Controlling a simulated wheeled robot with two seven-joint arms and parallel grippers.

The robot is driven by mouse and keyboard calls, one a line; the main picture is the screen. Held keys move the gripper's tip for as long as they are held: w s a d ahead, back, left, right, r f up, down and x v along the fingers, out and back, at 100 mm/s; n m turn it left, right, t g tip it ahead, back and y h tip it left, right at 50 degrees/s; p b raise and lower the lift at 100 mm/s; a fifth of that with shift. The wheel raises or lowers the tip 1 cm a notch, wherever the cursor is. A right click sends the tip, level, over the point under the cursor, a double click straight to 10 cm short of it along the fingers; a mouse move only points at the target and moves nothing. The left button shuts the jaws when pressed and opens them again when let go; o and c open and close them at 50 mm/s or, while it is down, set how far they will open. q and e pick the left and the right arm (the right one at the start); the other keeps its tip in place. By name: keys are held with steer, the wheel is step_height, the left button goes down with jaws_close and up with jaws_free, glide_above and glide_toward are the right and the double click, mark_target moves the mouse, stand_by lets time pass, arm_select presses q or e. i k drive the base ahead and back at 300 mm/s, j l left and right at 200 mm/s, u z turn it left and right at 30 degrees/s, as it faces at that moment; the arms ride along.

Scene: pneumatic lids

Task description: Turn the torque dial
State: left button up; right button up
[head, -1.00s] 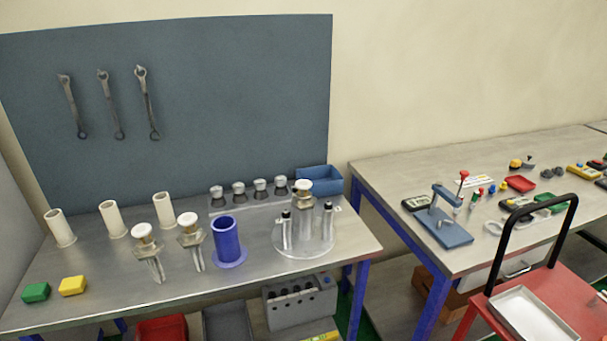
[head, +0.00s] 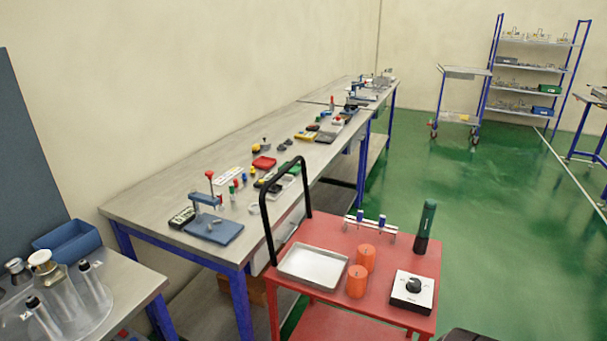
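A small white box with a black round knob, which looks like the torque dial (head: 413,286), sits at the near right corner of the red cart (head: 388,248). The knob is on the box's top face; its markings are too small to read. A dark green and black upright tool (head: 426,227) stands behind it on the cart. Neither of my grippers shows in the head view.
The cart also holds a metal tray (head: 313,264), two orange cylinders (head: 357,281) and a small rack with blue pieces (head: 370,222). Its black handle (head: 266,215) rises at the left. A long workbench (head: 150,208) stands behind. Green floor (head: 480,230) is free at the right.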

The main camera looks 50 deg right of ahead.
mark_target(414, 286)
steer(key=z, duration=1.95)
